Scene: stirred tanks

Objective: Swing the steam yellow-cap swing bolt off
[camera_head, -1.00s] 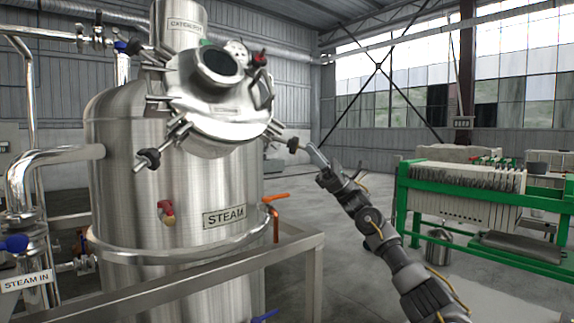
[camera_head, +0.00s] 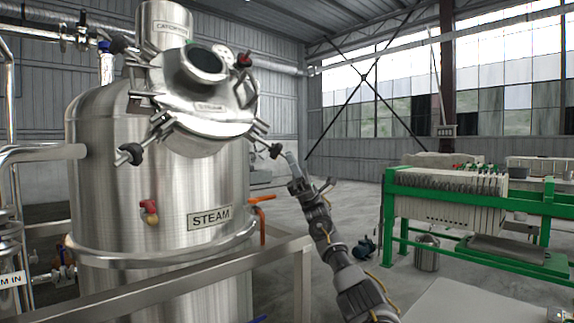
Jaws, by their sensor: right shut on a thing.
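The steam tank (camera_head: 165,185) is a tall steel vessel with a STEAM plate (camera_head: 209,218) on its front. Its round tilted lid (camera_head: 210,107) has several swing bolts around the rim. The swing bolt (camera_head: 274,150) at the lid's lower right sticks outward and ends in a dark knob; I make out no yellow on it. My right gripper (camera_head: 288,158) is at this knob, coming from the lower right, and is shut on the bolt's end. Its fingertips are small here. Another dark-knobbed swing bolt (camera_head: 130,153) hangs at the lower left. My left gripper is out of view.
A steel rail (camera_head: 190,270) runs in front of the tank. A green-framed filter press (camera_head: 460,205) stands at right. Open floor lies between.

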